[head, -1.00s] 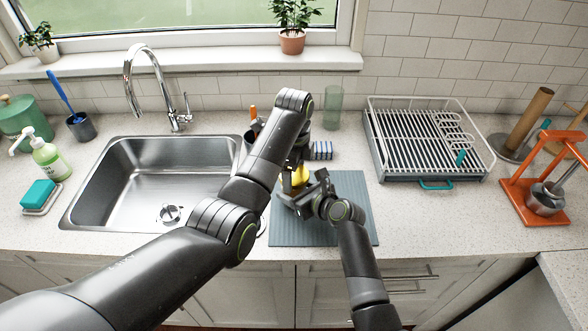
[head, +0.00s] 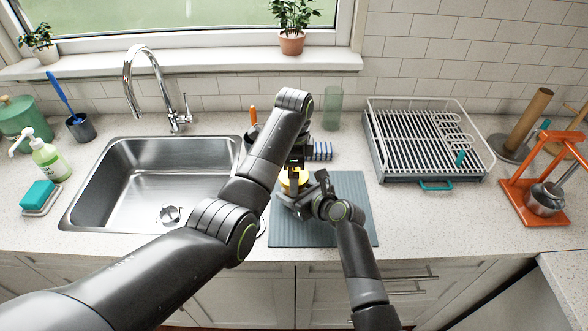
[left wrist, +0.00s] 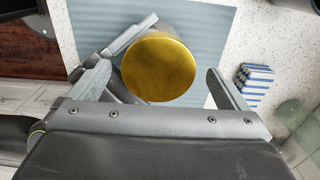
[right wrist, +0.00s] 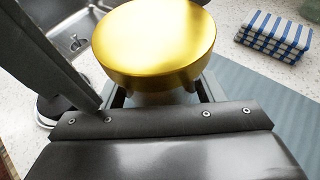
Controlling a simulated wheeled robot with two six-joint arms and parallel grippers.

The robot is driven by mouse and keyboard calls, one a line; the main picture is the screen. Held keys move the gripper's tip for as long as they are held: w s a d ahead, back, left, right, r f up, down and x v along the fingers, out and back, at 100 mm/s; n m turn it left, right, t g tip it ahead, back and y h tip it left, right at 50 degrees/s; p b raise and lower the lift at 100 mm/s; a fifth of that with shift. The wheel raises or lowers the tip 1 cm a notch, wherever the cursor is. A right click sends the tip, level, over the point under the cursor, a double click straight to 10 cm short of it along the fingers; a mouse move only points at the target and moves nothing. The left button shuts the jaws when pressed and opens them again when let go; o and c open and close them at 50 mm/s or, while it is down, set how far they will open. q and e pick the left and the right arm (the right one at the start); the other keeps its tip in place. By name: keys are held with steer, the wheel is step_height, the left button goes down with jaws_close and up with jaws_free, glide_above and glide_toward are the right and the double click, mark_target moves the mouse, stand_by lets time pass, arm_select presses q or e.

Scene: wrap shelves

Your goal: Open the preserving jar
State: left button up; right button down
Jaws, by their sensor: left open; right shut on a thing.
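The preserving jar has a round gold lid (head: 292,184), and it stands upright on a blue-grey mat (head: 330,222). The lid (left wrist: 160,67) fills the middle of the left wrist view, seen from above. It also shows close up in the right wrist view (right wrist: 155,40), where it hides most of the jar body. My right gripper (head: 291,198) is shut on the jar body below the lid, from the front right. My left gripper (head: 295,167) is open above the lid, with its fingers on either side and clear of it.
A blue-and-white striped cloth (head: 322,150) lies behind the mat, with a green glass (head: 332,108) beyond it. The sink (head: 150,185) is to the left. A dish rack (head: 425,145) stands to the right. The mat's right part is clear.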

arm_select(q)
steer(key=shift+r, duration=2.2)
steer(key=r+m, duration=0.1)
steer(key=m, duration=0.3)
steer(key=shift+r, duration=0.4)
steer(key=m, duration=0.1)
steer(key=r+m, duration=0.1)
steer(key=m, duration=0.2)
steer(key=shift+r+m, duration=0.25)
steer(key=shift+m, duration=0.15)
steer(key=shift+f, duration=3.95)
steer(key=shift+c, duration=0.4)
steer(key=c, duration=1)
steer(key=n, duration=1)
steer(key=shift+d+r, duration=0.1)
